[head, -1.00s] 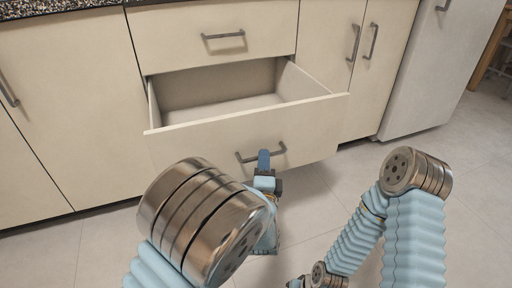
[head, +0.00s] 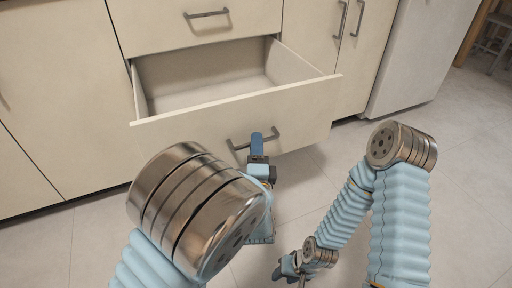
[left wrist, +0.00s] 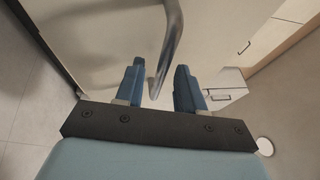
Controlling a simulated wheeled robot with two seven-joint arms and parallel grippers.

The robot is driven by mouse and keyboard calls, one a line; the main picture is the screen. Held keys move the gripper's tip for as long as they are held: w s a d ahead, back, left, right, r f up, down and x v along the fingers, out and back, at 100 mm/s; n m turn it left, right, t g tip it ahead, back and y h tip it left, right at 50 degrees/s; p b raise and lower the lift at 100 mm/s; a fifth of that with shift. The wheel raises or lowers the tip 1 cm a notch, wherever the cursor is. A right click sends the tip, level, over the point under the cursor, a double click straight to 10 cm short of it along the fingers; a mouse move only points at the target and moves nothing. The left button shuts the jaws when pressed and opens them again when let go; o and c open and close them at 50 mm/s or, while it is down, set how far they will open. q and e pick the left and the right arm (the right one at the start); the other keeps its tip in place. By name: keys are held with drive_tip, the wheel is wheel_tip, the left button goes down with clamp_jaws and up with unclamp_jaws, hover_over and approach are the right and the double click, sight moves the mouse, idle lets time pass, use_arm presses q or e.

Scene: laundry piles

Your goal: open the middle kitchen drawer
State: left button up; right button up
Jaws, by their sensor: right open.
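The drawer below the top one stands pulled well out, its cream front (head: 205,130) toward me and its empty inside (head: 205,80) showing. Its grey bar handle (head: 236,146) is on the front. My left gripper (head: 257,146) is at this handle, its blue fingers in front of the drawer face. In the left wrist view the handle (left wrist: 172,40) runs into the gap between the two blue fingers (left wrist: 160,88), which stand apart on either side with space around the bar. My right gripper (head: 288,268) is open and empty, low near the floor, away from the drawer.
A closed top drawer (head: 190,28) is above the open one. Closed cabinet doors (head: 335,65) stand to the right, with a white appliance (head: 415,60) beyond them. Another closed door (head: 55,90) is on the left. Tiled floor (head: 470,130) is clear at the right.

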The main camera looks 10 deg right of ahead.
use_arm(q)
drive_tip(key=v, duration=1.3)
drive_tip(key=shift+s+p, duration=0.35)
drive_tip(key=shift+s, duration=0.05)
drive_tip(key=shift+f, duration=0.1)
drive_tip(key=w+a+f+n+g, duration=0.2)
drive_tip(key=a+f+n+g, duration=0.1)
drive_tip(key=f, duration=0.4)
drive_tip(key=w+a+f+n+g+y, duration=0.1)
drive_tip(key=a+f+n+g, duration=0.25)
drive_tip(key=f, duration=0.35)
drive_tip(key=w+a+f+n+g, duration=0.2)
drive_tip(key=a+f+n+g, duration=0.15)
drive_tip(key=f, duration=0.35)
drive_tip(key=s+a+f+n+g+h, duration=0.2)
drive_tip(key=s+a+f+n+g, duration=0.1)
drive_tip(key=s+f+n+g, duration=0.25)
drive_tip(key=s+a+f+n+g+h, duration=0.1)
drive_tip(key=s+a+f+n+g, duration=0.3)
drive_tip(key=s+f+n, duration=0.25)
wheel_tip(320, 180, up, 13)
drive_tip(key=p, duration=1.3)
drive_tip(key=shift+d, duration=0.45)
